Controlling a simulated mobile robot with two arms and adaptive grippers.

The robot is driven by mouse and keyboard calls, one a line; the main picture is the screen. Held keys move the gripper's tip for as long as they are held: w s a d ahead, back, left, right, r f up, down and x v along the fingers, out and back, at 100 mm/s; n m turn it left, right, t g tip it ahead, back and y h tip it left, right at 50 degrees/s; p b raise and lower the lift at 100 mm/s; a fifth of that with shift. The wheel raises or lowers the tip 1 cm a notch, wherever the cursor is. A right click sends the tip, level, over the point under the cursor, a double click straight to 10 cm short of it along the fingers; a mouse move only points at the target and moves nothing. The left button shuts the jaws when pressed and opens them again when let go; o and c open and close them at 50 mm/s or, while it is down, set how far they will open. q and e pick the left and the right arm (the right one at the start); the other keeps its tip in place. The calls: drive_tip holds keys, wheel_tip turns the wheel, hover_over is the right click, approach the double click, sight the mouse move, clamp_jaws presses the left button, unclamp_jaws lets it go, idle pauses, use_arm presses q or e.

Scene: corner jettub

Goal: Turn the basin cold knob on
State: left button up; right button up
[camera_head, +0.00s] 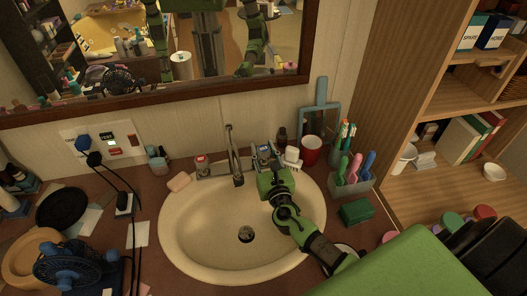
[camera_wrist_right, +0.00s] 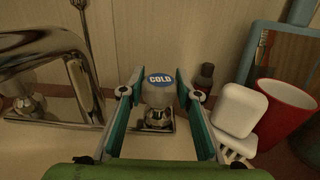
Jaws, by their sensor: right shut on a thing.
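The cold knob (camera_wrist_right: 159,97), with a round blue cap reading COLD, stands upright on a chrome base at the back of the basin. My right gripper (camera_wrist_right: 157,84) has one finger on each side of it and is shut on it. In the head view my right gripper (camera_head: 265,152) reaches over the right back of the basin (camera_head: 175,232) and largely hides the knob. The chrome faucet (camera_head: 236,170) stands left of the gripper. A knob with a red cap (camera_head: 202,163) is left of the faucet. My left gripper does not show directly.
A soap bar (camera_head: 179,182) lies at the left rim. A mirror (camera_head: 120,50) hangs above. The bowl is empty.

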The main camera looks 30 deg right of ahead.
drive_tip(key=y, duration=0.1)
drive_tip(key=n+y+b, duration=0.1)
drive_tip(key=shift+d+f+n+t+y, duration=0.1)
drive_tip(key=shift+f+n+t+y, duration=0.05)
drive_tip(key=shift+n+t+y, duration=0.15)
drive_tip(key=shift+n+y+b, duration=0.3)
drive_tip(key=shift+y+b, duration=0.1)
drive_tip(key=shift+b, duration=0.05)
drive_tip(key=o, duration=1.1)
